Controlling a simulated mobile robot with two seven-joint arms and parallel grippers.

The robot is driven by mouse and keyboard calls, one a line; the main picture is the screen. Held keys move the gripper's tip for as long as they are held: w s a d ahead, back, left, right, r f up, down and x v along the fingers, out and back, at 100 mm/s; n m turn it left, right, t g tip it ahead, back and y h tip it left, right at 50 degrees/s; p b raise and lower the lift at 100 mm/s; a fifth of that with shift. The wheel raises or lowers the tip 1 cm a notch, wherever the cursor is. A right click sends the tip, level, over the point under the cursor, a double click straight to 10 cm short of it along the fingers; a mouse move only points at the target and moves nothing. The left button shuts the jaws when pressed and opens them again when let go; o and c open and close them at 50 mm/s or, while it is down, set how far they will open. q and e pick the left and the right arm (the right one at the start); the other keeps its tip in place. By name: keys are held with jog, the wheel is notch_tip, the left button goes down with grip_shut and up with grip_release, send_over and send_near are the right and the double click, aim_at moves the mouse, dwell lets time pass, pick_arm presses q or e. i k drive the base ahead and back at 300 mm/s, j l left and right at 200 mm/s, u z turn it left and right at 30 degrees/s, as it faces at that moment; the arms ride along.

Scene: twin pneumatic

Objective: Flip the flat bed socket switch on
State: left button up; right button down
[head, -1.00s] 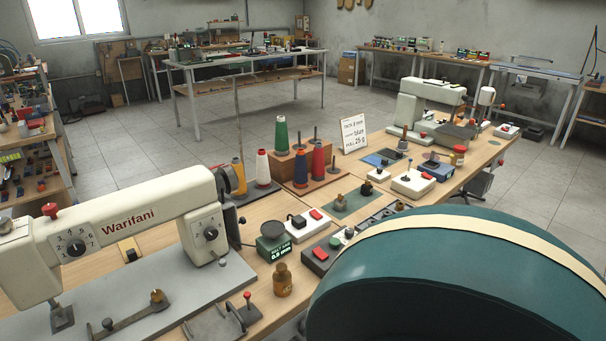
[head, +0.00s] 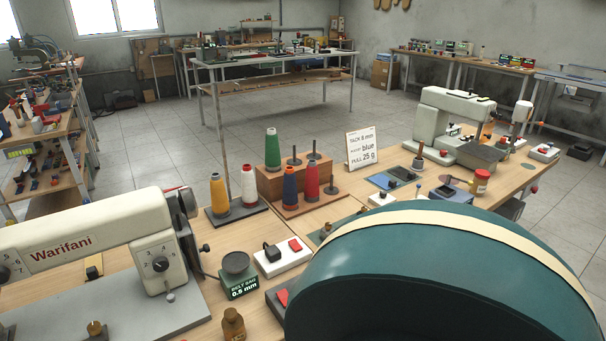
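A white socket box (head: 283,258) with a black plug and a red switch (head: 295,245) lies on the wooden table, right of the cream sewing machine (head: 100,235) marked Warifani, which has a flat grey bed. Whether the red switch is on or off is too small to tell. Another white socket box with a red switch (head: 543,152) lies at the far right end, beside a second cream machine (head: 450,125). No label tells which socket belongs to the flat bed. Neither of my grippers is in view.
A large teal rounded shape (head: 430,270) with a cream band hides the lower right table. A green-based scale (head: 238,280), a brown bottle (head: 233,325) and thread cones (head: 249,186) stand around the nearer socket. A sign (head: 361,152) stands behind.

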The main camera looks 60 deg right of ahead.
aim_at(294, 244)
jog(key=k+l, duration=0.15)
jog(key=l, duration=0.25)
jog(key=k+l, duration=0.1)
jog(key=l, duration=0.3)
jog(key=k+l, duration=0.15)
jog(key=l, duration=0.25)
jog(key=k+l, duration=0.1)
jog(key=l, duration=0.35)
jog(key=k+l+u, duration=0.1)
jog(key=l, duration=0.3)
